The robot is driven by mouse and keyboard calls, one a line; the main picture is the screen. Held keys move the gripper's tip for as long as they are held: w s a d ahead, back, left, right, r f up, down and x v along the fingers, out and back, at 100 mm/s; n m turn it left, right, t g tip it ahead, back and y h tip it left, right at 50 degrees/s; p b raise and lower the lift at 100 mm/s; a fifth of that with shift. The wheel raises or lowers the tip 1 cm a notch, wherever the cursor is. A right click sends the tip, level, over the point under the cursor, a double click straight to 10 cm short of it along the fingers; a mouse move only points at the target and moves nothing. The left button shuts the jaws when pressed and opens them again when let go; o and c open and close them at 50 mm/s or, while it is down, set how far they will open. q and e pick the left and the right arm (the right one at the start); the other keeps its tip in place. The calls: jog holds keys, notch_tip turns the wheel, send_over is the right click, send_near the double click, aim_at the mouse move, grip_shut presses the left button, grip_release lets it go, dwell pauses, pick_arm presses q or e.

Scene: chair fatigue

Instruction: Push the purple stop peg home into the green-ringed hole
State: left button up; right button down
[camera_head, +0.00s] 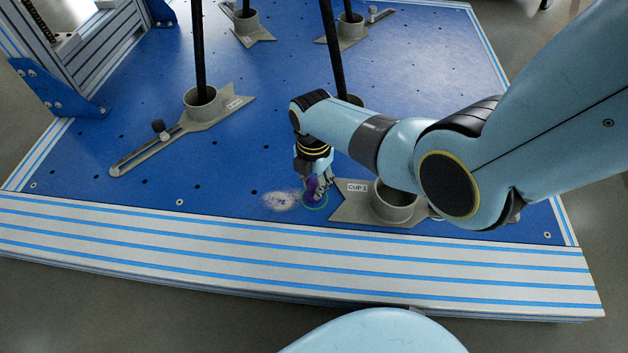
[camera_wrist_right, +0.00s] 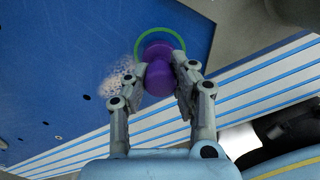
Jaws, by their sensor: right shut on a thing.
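The purple stop peg (camera_wrist_right: 158,72) is between the fingers of my right gripper (camera_wrist_right: 160,84), which is shut on it. In the head view the purple peg (camera_head: 311,188) shows below my right gripper (camera_head: 316,184), partly hidden by the fingers. The green ring (camera_head: 314,205) lies on the blue plate around the peg's lower end; it also shows in the wrist view (camera_wrist_right: 174,35) just beyond the peg. The hole itself is hidden by the peg, and I cannot tell how deep the peg sits. My left gripper is not in view.
A grey cup marked CUP 1 (camera_head: 395,205) stands right of the ring, under my right arm. A pale dusty patch (camera_head: 281,201) lies left of the ring. A striped front edge (camera_head: 300,250) borders the blue plate (camera_head: 230,160). Another cup with a slotted arm (camera_head: 203,104) stands farther left.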

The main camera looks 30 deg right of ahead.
jog(key=shift+f, duration=0.4)
jog(key=c, duration=1)
grip_release()
jog(key=shift+c, duration=0.2)
jog(key=shift+r, duration=0.1)
notch_tip(320, 180, up, 12)
